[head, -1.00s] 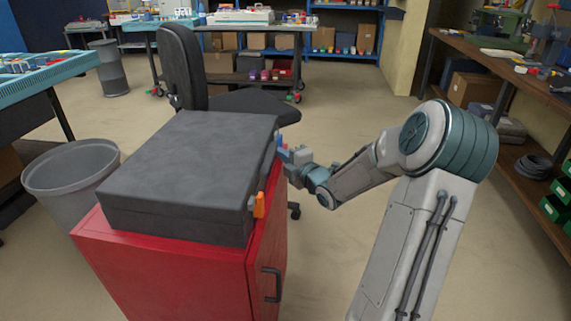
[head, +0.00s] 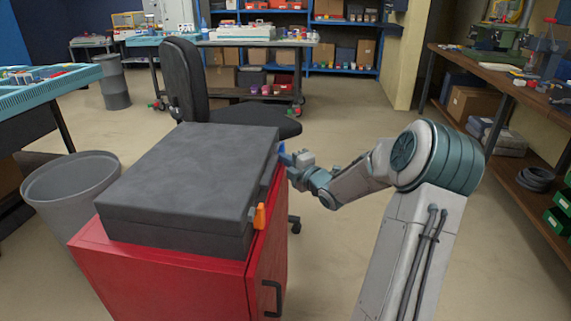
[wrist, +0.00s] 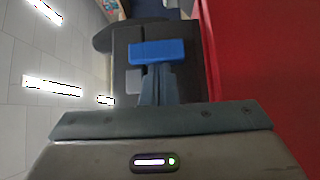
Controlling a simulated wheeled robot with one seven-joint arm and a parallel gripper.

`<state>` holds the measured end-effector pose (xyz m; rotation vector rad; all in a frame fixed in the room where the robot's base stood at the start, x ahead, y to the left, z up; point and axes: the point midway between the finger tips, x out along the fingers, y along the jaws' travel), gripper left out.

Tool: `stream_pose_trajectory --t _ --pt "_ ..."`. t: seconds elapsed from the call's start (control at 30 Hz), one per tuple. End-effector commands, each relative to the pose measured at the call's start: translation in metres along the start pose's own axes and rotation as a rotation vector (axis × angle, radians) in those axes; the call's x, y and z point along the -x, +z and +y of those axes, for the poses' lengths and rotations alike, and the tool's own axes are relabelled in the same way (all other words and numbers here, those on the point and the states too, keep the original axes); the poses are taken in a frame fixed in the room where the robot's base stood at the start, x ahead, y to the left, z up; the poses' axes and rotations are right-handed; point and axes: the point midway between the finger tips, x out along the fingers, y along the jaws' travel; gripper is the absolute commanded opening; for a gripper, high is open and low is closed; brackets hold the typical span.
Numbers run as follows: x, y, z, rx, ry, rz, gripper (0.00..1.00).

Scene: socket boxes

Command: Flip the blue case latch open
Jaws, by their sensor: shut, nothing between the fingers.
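The dark grey case (head: 190,175) lies shut on a red cabinet, its latch side facing right. The blue latch (head: 281,152) is at the far end of that side, partly hidden in the head view by my gripper (head: 288,163). An orange latch (head: 259,216) sits nearer the front on the same side. In the wrist view the blue latch (wrist: 157,51) is a wide bar straight ahead of my gripper (wrist: 157,78). The shut, empty fingertips are at the bar's lower edge in that picture. I cannot tell whether they touch it.
The red cabinet (head: 265,262) has a dark door handle on its right face. An office chair (head: 190,85) stands behind the case and a grey bin (head: 70,190) at its left. A workbench (head: 500,85) runs along the right. The floor right of the cabinet is open.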

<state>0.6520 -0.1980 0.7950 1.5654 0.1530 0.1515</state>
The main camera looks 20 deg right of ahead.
Motion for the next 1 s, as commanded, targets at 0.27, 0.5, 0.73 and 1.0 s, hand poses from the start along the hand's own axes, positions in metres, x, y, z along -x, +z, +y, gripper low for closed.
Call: stream_pose_trajectory --t 0.27,0.5,0.73,1.0 --pt "0.000 0.002 0.003 0.002 0.006 -0.005 0.00" --pt "0.010 -0.013 0.000 0.004 0.003 -0.002 0.00" --pt "0.047 -0.024 0.004 0.003 -0.001 -0.008 0.00" --pt "0.098 -0.031 0.003 0.001 0.000 0.006 0.00"
